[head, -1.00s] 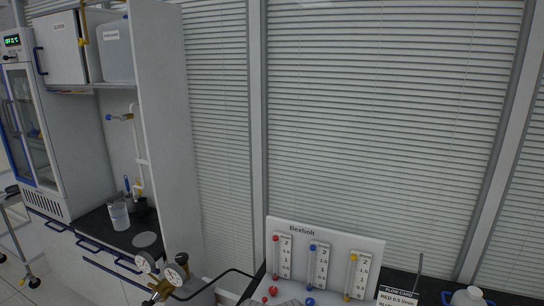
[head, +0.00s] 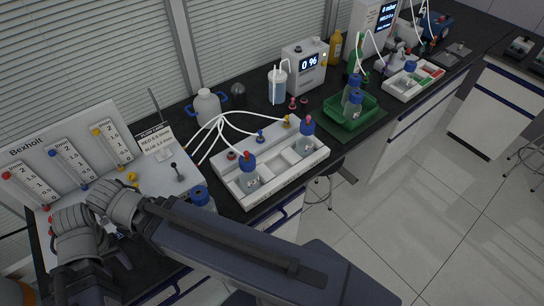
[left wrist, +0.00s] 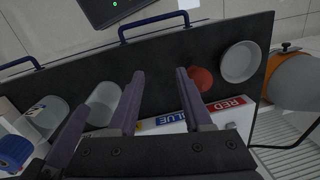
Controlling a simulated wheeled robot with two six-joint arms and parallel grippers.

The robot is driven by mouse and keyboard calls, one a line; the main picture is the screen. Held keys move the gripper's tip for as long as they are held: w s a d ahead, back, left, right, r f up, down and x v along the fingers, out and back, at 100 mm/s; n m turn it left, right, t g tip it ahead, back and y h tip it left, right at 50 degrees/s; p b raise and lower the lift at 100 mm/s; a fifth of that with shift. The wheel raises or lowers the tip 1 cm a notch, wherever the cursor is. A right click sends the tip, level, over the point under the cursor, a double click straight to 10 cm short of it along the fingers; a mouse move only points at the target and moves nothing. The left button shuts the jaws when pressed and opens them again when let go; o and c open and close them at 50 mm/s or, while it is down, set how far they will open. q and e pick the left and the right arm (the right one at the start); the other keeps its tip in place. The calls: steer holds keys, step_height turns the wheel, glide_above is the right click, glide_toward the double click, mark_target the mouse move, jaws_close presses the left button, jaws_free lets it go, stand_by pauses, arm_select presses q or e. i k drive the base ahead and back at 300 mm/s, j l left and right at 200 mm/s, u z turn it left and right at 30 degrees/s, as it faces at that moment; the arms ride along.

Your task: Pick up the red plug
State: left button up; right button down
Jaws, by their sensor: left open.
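In the left wrist view a red round piece (left wrist: 202,80), which looks like the red plug, lies on the dark bench top beside a white dish. It is close to the strip lettered RED and BLUE (left wrist: 230,104). My left gripper (left wrist: 160,74) is open and empty, with its fingers over the bench. In the head view my arm covers that bench part, and I cannot make out the piece there.
The white dish (left wrist: 240,62) and an orange-and-grey cylinder (left wrist: 300,80) are right of the red piece. Clear vessels (left wrist: 104,98) stand left of the fingers. The flowmeter panel (head: 75,150), a white bottle rack (head: 275,180) and a green tray (head: 368,122) line the bench.

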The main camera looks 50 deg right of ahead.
mark_target(246, 153)
steer(key=k+z, duration=0.2)
steer(key=z, duration=1.2)
